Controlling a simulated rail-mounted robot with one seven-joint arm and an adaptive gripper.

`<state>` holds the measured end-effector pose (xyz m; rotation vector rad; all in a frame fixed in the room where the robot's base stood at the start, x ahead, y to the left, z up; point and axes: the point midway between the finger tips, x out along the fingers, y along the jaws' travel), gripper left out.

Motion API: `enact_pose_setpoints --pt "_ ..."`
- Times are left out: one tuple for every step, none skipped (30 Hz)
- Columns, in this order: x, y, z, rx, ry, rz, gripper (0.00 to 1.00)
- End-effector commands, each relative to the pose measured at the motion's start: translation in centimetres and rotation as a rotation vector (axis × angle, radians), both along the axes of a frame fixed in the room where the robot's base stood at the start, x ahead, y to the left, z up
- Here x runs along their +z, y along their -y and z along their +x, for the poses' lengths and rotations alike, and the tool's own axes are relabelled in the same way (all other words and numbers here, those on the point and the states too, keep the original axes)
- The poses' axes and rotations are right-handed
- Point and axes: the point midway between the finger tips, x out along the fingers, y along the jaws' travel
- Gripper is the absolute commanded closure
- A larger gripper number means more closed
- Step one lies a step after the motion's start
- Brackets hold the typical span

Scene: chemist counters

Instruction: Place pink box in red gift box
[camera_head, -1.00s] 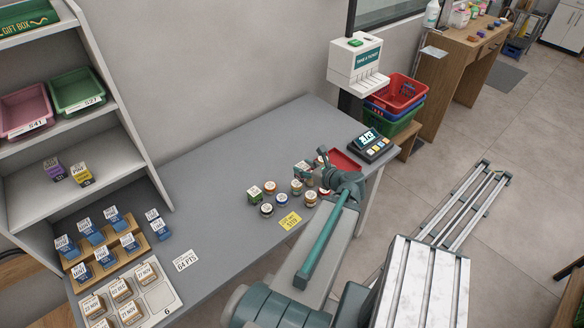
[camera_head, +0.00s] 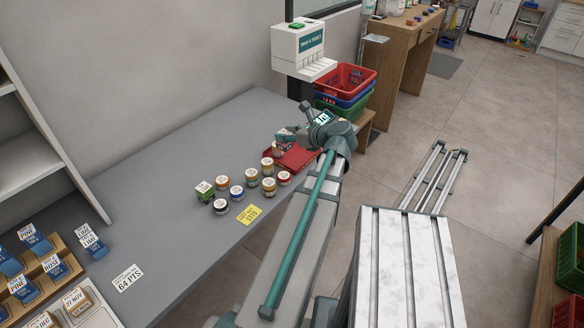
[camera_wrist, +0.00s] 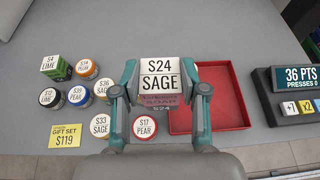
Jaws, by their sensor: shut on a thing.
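My gripper (camera_wrist: 160,100) is shut on a box with a pinkish-mauve front and a white top label reading S24 SAGE, the pink box (camera_wrist: 160,101). The fingers sit on its left and right sides. The red gift box (camera_wrist: 236,121) is an open, shallow tray on the counter, immediately right of the held box in the wrist view. Its left part is hidden by my right finger and the held box, and its visible floor is empty. In the head view, my gripper (camera_head: 289,135) is above the counter by the back side of the red gift box (camera_head: 299,157), partly hidden by my wrist.
Several round tins (camera_wrist: 78,93) and a green box (camera_wrist: 55,67) stand left of my gripper. A yellow price card (camera_wrist: 66,136) lies near the front edge. A points device (camera_wrist: 297,96) stands right of the red gift box. A ticket dispenser (camera_head: 301,50) rises behind.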

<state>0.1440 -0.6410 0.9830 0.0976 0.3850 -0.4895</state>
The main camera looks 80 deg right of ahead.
Motion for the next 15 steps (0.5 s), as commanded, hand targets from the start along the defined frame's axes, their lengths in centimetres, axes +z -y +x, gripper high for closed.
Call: enact_pose_setpoints --pt "-0.6 0.9 -0.5 0.002 -0.001 -0.005 0.94" --pt "-0.4 1.1 -0.7 0.003 -0.001 -0.004 0.94" --pt "-0.1 1.4 -1.0 0.005 -0.001 -0.004 0.94" --pt "0.1 1.5 -1.1 0.008 -0.001 -0.003 0.94" --pt "0.4 1.7 -1.3 0.010 -0.001 -0.003 0.94" --pt "0.7 1.9 -1.5 0.013 0.000 -0.002 0.94" --pt "0.9 2.0 -1.5 0.015 0.000 -0.003 0.94" --pt "1.2 2.1 -1.6 0.019 0.000 -0.002 0.94" --pt "1.6 2.2 -1.7 0.024 0.000 -0.002 0.94" --pt "1.9 2.4 -1.7 0.028 0.000 -0.002 0.94" --pt "2.1 2.5 -1.6 0.034 0.001 -0.001 0.94" --pt "1.6 2.3 -1.5 0.040 0.001 0.002 0.94" --pt "1.4 2.3 -1.4 0.041 0.001 0.002 0.94" --pt "1.3 2.6 -1.3 0.041 0.001 0.002 0.94" --pt "1.0 3.1 -1.2 0.040 0.001 0.002 0.94"
